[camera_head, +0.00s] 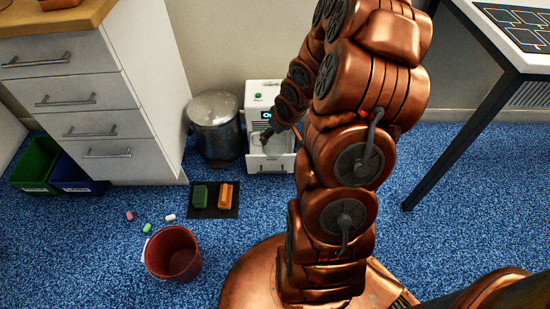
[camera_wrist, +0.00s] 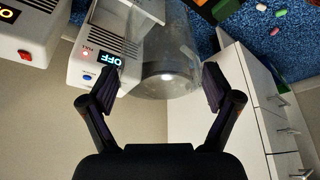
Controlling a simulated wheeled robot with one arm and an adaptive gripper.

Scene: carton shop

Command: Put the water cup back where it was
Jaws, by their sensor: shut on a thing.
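The water cup (camera_wrist: 165,70) looks like a clear, greyish cylinder in the wrist view. It fills the space between the two fingers of my gripper (camera_wrist: 162,86), which is shut on it. In the head view my gripper (camera_head: 266,134) reaches to the front of a white dispenser (camera_head: 263,93), and the cup is too small and covered to make out there. The dispenser (camera_wrist: 92,50) also shows beside the cup in the wrist view, with a lit display and small buttons. I cannot tell whether the cup touches the dispenser's tray (camera_head: 270,163).
A metal bin (camera_head: 214,125) stands just left of the dispenser. A dark mat (camera_head: 213,211) with a green and an orange block, a red bucket (camera_head: 173,255) and small coloured pieces lie nearer. White drawers (camera_head: 98,115) stand left, a table (camera_head: 480,45) right. Blue floor between is mostly clear.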

